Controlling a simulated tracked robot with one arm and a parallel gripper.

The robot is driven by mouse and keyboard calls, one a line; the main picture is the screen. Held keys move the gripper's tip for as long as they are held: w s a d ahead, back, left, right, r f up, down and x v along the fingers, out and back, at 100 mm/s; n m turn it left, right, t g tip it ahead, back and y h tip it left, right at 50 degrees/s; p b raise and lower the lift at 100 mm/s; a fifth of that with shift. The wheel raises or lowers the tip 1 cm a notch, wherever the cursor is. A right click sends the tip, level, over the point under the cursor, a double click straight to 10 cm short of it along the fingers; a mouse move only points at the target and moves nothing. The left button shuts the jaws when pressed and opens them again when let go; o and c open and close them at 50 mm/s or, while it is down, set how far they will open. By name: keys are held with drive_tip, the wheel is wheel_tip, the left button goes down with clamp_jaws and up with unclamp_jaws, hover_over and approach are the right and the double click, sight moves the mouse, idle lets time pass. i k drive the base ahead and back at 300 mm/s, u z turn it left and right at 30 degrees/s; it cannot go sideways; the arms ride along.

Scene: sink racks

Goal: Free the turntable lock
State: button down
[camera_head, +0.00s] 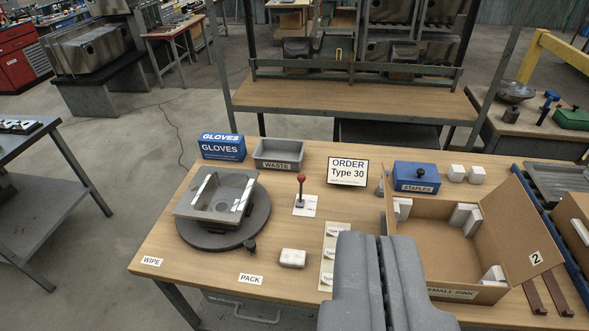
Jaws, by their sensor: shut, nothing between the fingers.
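A dark round turntable (262,222) lies on the left of the wooden workbench (190,281). A square metal sink (187,209) sits on it. A small black knob (250,246) stands at the turntable's front right edge. A red-topped lever (300,189) stands upright on a white plate to the right of the turntable. I cannot tell from its looks alone which of these is the lock. My gripper (379,240) is at the bottom, right of centre, with its two grey fingers shut and empty. It is well to the right of the knob and lever and hides part of the bench.
An open cardboard box (437,213) fills the right side. A white block (292,257) and a label strip (334,248) lie between turntable and gripper. The gloves box (222,147), waste bin (280,153), order sign (347,171) and staples box (415,177) stand behind.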

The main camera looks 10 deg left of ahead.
sight(301, 178)
drive_tip(key=i, duration=1.65)
drive_tip(key=z, duration=0.05)
